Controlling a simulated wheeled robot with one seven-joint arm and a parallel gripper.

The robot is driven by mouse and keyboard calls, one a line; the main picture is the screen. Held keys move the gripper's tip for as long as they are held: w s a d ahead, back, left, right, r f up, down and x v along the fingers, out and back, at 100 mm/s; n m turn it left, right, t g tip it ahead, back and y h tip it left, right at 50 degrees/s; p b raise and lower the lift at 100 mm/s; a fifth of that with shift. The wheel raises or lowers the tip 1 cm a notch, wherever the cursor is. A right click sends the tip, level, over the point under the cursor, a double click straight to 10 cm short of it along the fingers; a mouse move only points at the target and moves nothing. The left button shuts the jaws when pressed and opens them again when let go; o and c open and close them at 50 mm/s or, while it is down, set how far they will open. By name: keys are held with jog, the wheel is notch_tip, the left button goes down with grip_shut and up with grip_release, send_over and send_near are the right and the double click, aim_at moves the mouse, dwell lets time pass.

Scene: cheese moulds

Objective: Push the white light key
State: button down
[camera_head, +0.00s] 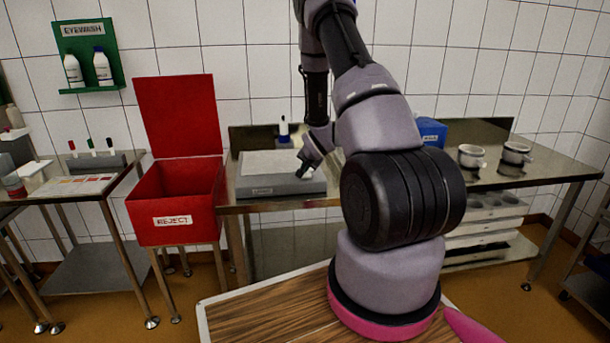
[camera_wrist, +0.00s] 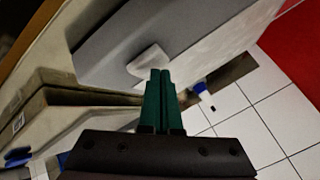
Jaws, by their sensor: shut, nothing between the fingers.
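A grey light box (camera_head: 262,190) with a pale top panel stands on the steel table, left of my arm. It also shows in the wrist view (camera_wrist: 110,40). The white key (camera_wrist: 147,60) is a small pale block on the grey part of the box. My gripper (camera_wrist: 160,73) has its green fingers shut together and empty. Their tips overlap the near edge of the white key in the wrist view; I cannot tell whether they touch it. In the head view my gripper (camera_head: 303,169) is over the right part of the box, and the key is not clear there.
An open red reject bin (camera_head: 172,222) is to the left. A blue container (camera_head: 432,131) and two white cups (camera_head: 471,156) are on the right of the steel table (camera_head: 545,175).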

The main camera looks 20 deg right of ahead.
aim_at(305, 175)
jog(key=shift+f, duration=0.2)
dwell(0.3)
jog(key=shift+r, duration=0.8)
jog(key=shift+r, duration=0.1)
jog(key=shift+r, duration=2.9)
